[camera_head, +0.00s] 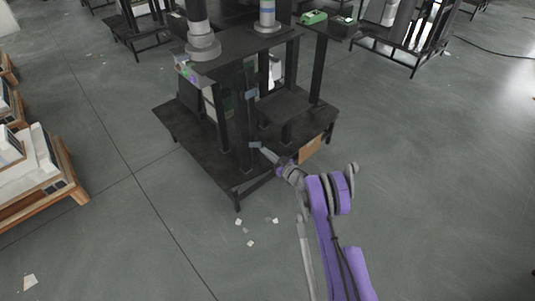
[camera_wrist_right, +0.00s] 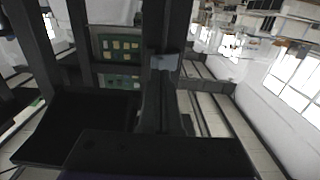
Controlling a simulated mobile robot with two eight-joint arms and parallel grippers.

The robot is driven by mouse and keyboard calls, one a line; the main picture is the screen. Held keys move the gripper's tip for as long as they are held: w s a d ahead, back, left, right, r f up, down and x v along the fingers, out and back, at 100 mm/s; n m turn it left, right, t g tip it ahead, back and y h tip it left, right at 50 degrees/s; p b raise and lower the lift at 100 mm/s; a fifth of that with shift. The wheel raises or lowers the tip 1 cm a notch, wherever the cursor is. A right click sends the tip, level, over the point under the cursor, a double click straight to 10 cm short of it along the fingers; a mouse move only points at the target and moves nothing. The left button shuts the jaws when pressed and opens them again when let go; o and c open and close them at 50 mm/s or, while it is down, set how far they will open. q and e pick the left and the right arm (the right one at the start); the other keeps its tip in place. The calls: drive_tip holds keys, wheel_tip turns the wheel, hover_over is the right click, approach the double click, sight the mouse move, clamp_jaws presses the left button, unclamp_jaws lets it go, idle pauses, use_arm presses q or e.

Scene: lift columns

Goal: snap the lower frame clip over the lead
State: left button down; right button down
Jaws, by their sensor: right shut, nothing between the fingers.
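The dark lift frame (camera_head: 222,125) stands in the middle of the head view. A small grey clip (camera_head: 252,93) sits high on its front post, and a second grey piece, likely the lower frame clip (camera_head: 254,145), sits lower. My right gripper (camera_head: 264,151) is shut and empty, its tip at or very close to that lower piece; contact cannot be told. In the right wrist view one grey clip (camera_wrist_right: 164,62) shows on a dark post; I cannot tell which clip it is. The lead is not distinguishable. My left gripper is out of view.
The frame's low base shelf (camera_head: 190,130) spreads around the post. A brown box (camera_head: 310,149) is beside it at the right. White scraps (camera_head: 250,243) lie on the floor. A wooden pallet (camera_head: 62,190) with white boxes stands at left. The floor at right is clear.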

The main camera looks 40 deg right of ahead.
drive_tip(key=shift+w, duration=0.4)
drive_tip(key=shift+s, duration=0.1)
drive_tip(key=s, duration=0.6)
drive_tip(key=shift+s+d, duration=0.25)
drive_tip(key=shift+s, duration=0.15)
idle(0.3)
